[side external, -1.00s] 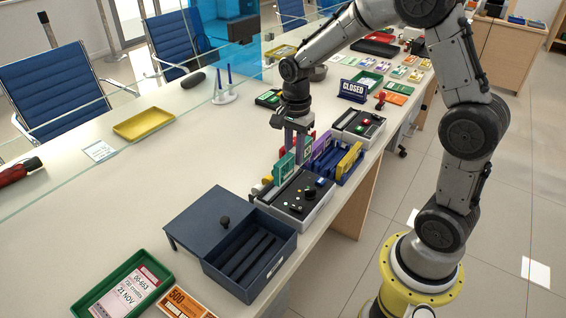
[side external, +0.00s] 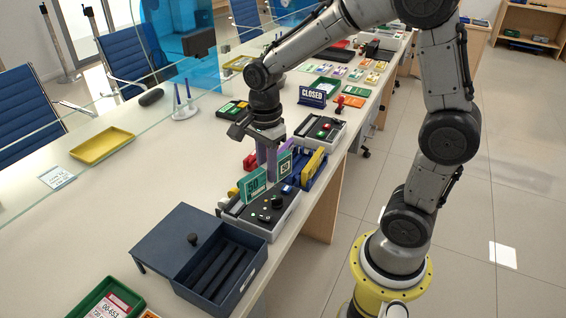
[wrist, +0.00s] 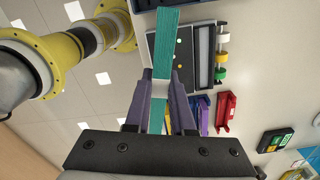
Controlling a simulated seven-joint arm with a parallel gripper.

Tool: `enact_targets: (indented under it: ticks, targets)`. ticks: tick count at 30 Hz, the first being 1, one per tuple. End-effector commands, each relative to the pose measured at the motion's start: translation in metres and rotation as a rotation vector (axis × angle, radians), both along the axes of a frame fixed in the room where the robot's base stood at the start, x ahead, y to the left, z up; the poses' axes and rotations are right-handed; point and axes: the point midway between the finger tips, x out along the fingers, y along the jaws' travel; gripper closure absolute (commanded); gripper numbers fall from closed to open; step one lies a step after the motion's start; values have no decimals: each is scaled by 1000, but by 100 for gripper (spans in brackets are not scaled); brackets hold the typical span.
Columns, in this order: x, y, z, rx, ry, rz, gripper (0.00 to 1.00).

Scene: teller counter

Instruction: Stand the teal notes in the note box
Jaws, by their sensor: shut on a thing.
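My gripper (side external: 268,158) is shut around the middle of a teal note bundle (side external: 252,184), which stands on edge. In the wrist view the teal bundle (wrist: 164,50) is a long strip between the two purple fingers (wrist: 162,95). It is over or beside the black-topped counter machine (side external: 268,212); I cannot tell whether it touches it. The dark blue note box (side external: 258,268) stands in front of the machine, open, with empty-looking slots. Its lid (side external: 168,242), with a black knob, lies at its left.
A blue rack (side external: 318,178) with yellow notes (side external: 313,163) stands behind the machine. A red item (side external: 250,161) is beside the fingers. A green tray (side external: 85,308) lies at the front left. The counter left of the lid is clear, up to the yellow tray (side external: 103,144).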

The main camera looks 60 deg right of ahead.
Motion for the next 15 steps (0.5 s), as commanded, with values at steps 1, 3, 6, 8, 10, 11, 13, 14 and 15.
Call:
enact_targets:
  ticks: [1,3,6,8,10,11,13,14,15]
  targets:
    - [7,15,-4,0,2,5,100]
    - [14,35,-9,0,3,6,100]
    - [21,69,-18,0,4,31,100]
    - [22,90,-24,0,3,59,100]
    - [22,112,-30,0,3,98,100]
    - [21,121,-33,0,3,119,100]
    - [17,138,-38,-1,2,168,100]
    - [15,144,-40,-1,2,186,100]
    - [13,151,-42,-1,2,207,100]
